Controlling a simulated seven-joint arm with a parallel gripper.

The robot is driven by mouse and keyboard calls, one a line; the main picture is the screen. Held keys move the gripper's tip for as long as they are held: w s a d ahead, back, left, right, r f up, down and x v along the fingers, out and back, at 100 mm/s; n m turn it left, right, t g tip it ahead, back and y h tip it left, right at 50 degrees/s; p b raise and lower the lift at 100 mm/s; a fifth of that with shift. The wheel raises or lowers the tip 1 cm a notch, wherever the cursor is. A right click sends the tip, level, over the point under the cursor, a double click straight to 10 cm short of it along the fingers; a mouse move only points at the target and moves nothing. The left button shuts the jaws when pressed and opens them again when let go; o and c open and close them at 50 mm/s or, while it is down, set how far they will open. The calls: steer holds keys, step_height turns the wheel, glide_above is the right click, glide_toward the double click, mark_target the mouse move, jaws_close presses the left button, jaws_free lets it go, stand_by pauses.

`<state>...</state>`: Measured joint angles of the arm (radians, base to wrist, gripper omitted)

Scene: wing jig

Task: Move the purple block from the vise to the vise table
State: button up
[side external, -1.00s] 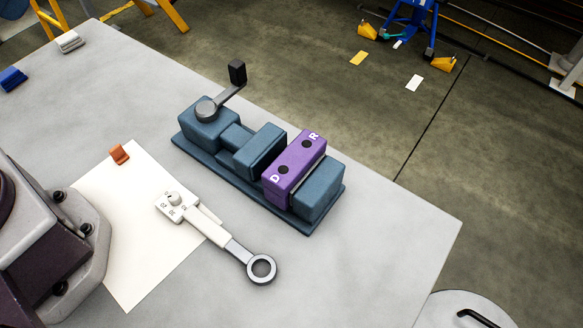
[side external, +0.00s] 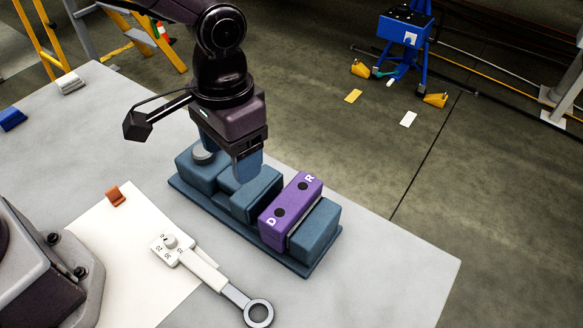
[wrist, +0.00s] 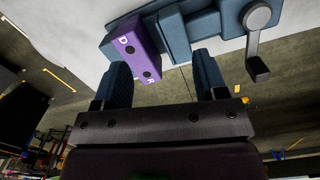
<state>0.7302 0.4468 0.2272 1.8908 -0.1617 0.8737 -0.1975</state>
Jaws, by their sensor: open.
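The purple block (side external: 290,212), marked D and R with two dark holes, sits in the blue vise (side external: 240,226) beside its right end jaw. A gap shows between the block and the sliding jaw on its left. My gripper (side external: 247,165) hangs above the left half of the vise, apart from the block. In the wrist view, my gripper (wrist: 163,75) has its two blue fingers spread with nothing between them. The block also shows in the wrist view (wrist: 138,50), at the upper left beyond the left finger. The vise table (side external: 385,262) is the grey top around the vise.
The vise's crank handle (wrist: 255,45) shows in the wrist view, near the right finger. The table is clear right of the vise.

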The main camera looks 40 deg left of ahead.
glide_above(290, 198)
steer(key=s+a, duration=0.2)
steer(key=s, duration=0.1)
steer(key=shift+n+y, duration=0.3)
steer(key=shift+n, duration=0.1)
step_height(290, 198, down, 5)
steer(key=shift+w+d+r, duration=0.1)
steer(key=shift+w, duration=0.05)
steer(key=w+d, duration=0.1)
steer(key=w+d+n, duration=0.1)
steer(key=w, duration=0.1)
steer(key=shift+r+t, duration=0.2)
steer(key=shift+t, duration=0.1)
steer(key=shift+s+f+n, duration=0.15)
steer(key=shift+f+n, duration=0.05)
steer(key=shift+n, duration=0.2)
steer(key=shift+f, duration=2.8)
steer(key=c, duration=0.9)
steer(key=shift+c, duration=0.2)
steer(key=shift+a+r, duration=0.1)
steer(key=shift+a, duration=0.05)
